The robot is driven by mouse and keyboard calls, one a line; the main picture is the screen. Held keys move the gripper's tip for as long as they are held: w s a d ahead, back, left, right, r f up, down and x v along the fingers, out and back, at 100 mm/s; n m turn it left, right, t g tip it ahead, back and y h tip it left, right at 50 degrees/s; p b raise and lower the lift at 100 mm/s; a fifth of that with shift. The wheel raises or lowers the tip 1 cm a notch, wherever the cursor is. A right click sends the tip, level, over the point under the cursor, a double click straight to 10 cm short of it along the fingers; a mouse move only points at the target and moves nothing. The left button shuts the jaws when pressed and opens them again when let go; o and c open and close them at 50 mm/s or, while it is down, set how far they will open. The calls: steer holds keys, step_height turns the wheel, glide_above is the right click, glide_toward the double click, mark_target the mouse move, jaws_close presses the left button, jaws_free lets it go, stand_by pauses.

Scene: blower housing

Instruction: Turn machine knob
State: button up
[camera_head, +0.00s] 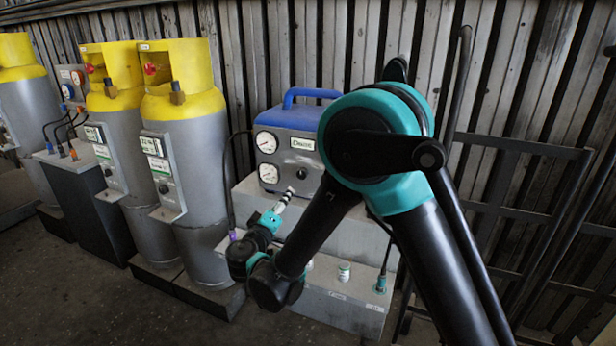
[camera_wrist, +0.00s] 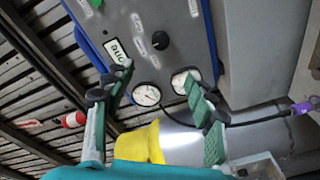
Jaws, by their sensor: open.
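The machine (camera_head: 306,130) is a grey box with a blue top and handle, standing on a light block. Two white gauges sit on its front. In the wrist view the machine's panel (camera_wrist: 183,52) appears turned, with a black knob (camera_wrist: 160,40) between small labels. My gripper (camera_wrist: 158,76) is open and empty, its two fingers spread in front of the panel. The knob shows beyond the fingertips, between their lines and above them in the picture, apart from both. In the head view my gripper (camera_head: 286,196) is small, near the panel's lower front; contact cannot be told.
Gauges (camera_wrist: 146,94) lie close to the fingertips in the wrist view. Yellow-topped grey cylinders (camera_head: 185,130) stand to the left. Small items, including a white canister (camera_head: 344,271), sit on the lower step. A metal rack (camera_head: 520,205) stands at the right, before a corrugated wall.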

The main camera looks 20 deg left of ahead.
steer(key=w, duration=1.6)
steer(key=shift+w+a, duration=0.25)
steer(key=shift+w, duration=0.15)
steer(key=c, duration=1.1)
